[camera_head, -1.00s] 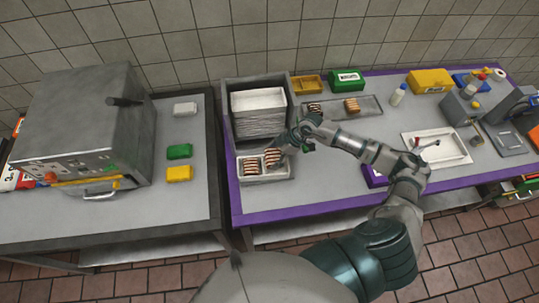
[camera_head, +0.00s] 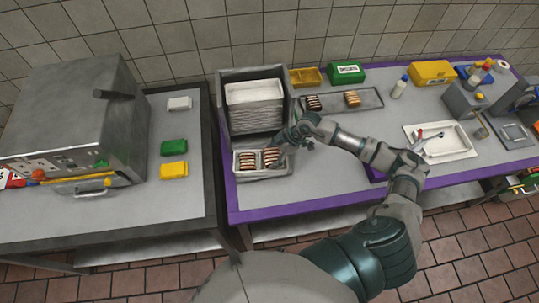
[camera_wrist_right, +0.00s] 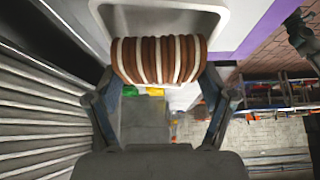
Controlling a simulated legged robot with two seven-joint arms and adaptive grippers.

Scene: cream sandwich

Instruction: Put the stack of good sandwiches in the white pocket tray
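The white pocket tray (camera_head: 262,175) sits at the left front of the table and has two pockets. A brown-and-cream sandwich stack (camera_head: 247,160) lies in its left pocket. A second stack (camera_head: 270,158) is at the right pocket, within the tray's outline. In the wrist view this stack (camera_wrist_right: 158,60) lies on its side against the pale tray (camera_wrist_right: 215,20). My right gripper (camera_wrist_right: 160,85) has one finger at each end of it, with no clear gap. The head view shows the right gripper (camera_head: 281,153) over the tray's right side. My left gripper is not in view.
A dark bin (camera_head: 284,118) of stacked white trays (camera_head: 254,92) stands right behind the pocket tray. A dark flat tray (camera_head: 333,103) at the back holds a dark stack (camera_head: 314,103) and a lighter stack (camera_head: 352,98). The table centre is clear apart from my arm.

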